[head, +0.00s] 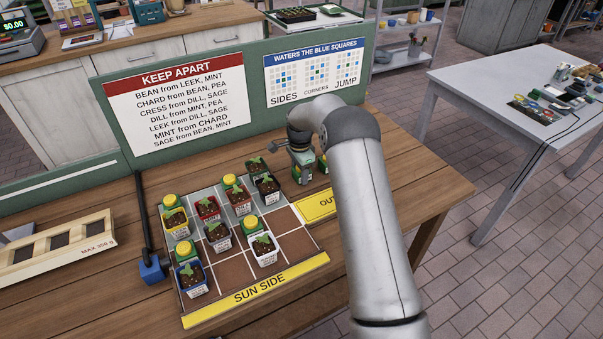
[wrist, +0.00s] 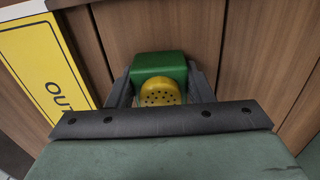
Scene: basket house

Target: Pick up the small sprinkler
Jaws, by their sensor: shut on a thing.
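The sprinkler in my gripper (wrist: 158,88) has a green block body (wrist: 160,64) and a yellow head dotted with small holes. It sits between the two dark fingers in the wrist view, and the fingers are shut on it. In the head view my gripper (head: 302,172) points down at the wooden table behind the OUT strip, just right of the planting grid. A green and yellow piece (head: 323,163) shows beside it, partly hidden by my arm; I cannot tell if it is the held sprinkler. Its contact with the table is unclear.
The planting grid (head: 286,222) holds several potted seedlings and several green blocks with yellow tops (head: 184,249). The yellow OUT strip (head: 316,206) lies at its right. A green sign board (head: 250,75) stands behind. A blue-ended bar (head: 152,268) lies left of the grid.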

